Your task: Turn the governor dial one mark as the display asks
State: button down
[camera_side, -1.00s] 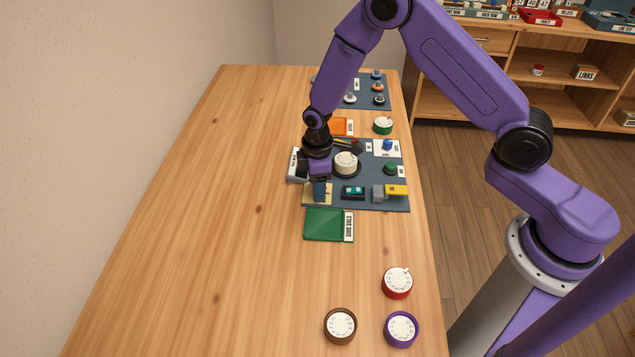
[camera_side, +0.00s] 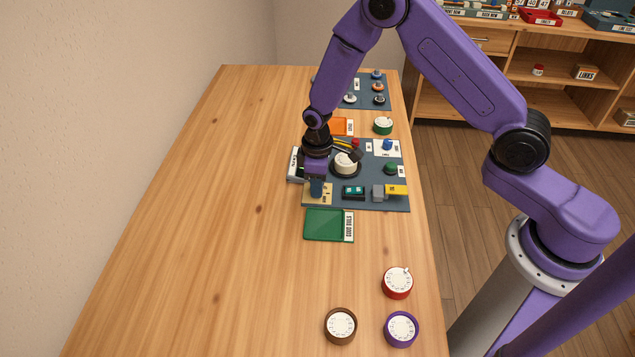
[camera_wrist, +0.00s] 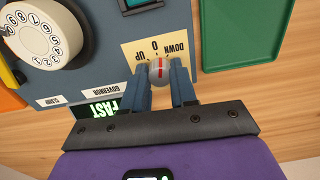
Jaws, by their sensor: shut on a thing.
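My gripper (camera_wrist: 160,78) is shut on the knob, one finger on each side. Which mark the red line points at I cannot tell. The display (camera_wrist: 97,106) beside the GOVERNOR label reads FAST in green, partly hidden by my gripper. In the side view my gripper (camera_side: 316,188) is at the front left of the grey-blue board (camera_side: 370,203), over the cream plate (camera_side: 327,194), and hides the knob.
A white dial phone (camera_side: 346,163) sits mid-board, close to my wrist. A green tray (camera_side: 323,225) lies in front of the board. Brown (camera_side: 340,326), red (camera_side: 397,283) and purple (camera_side: 401,329) dials stand at the table's front. The table's left side is clear.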

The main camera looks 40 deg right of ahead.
jog(key=m, duration=0.5)
jog(key=shift+m, duration=0.3)
dwell(0.4)
jog(key=c, duration=0.9)
grip_release()
jog(key=shift+r, duration=0.15)
notch_tip(320, 180, up, 17)
jog(key=shift+r, duration=0.1)
